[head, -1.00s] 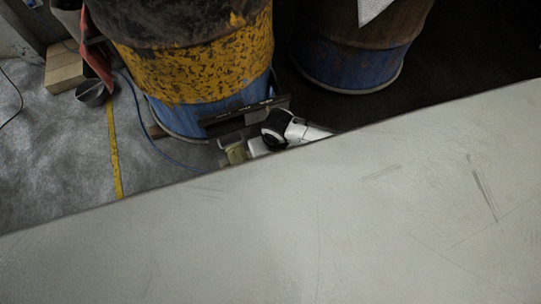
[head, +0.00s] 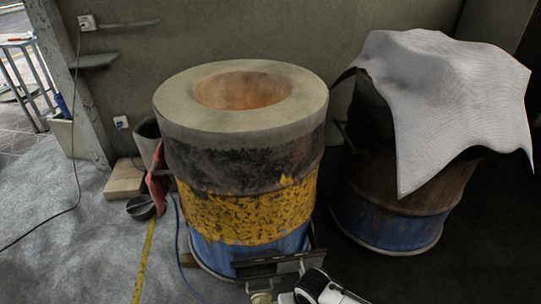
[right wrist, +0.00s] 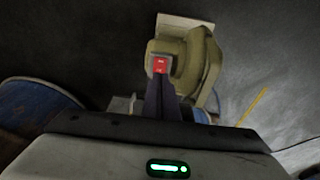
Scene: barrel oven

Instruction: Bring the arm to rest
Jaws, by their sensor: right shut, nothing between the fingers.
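The barrel oven (head: 240,140) stands in the middle of the head view, with a thick pale rim and a warm-coloured round opening. Part of an arm of mine, white with a black ring, shows at the bottom of the head view, in front of the barrel's blue base. In the right wrist view my right gripper (right wrist: 160,66) is shut and empty, its red-tipped fingers together. An olive rounded part (right wrist: 182,58) lies beyond the fingertips; I cannot tell whether they touch. My left gripper is out of view.
A second barrel (head: 400,195), draped with a white cloth (head: 440,90), stands to the right. A wooden block (head: 124,180) and a dark round pot (head: 140,207) sit on the floor left of the oven. A cable and a yellow floor line run there. The left floor is mostly open.

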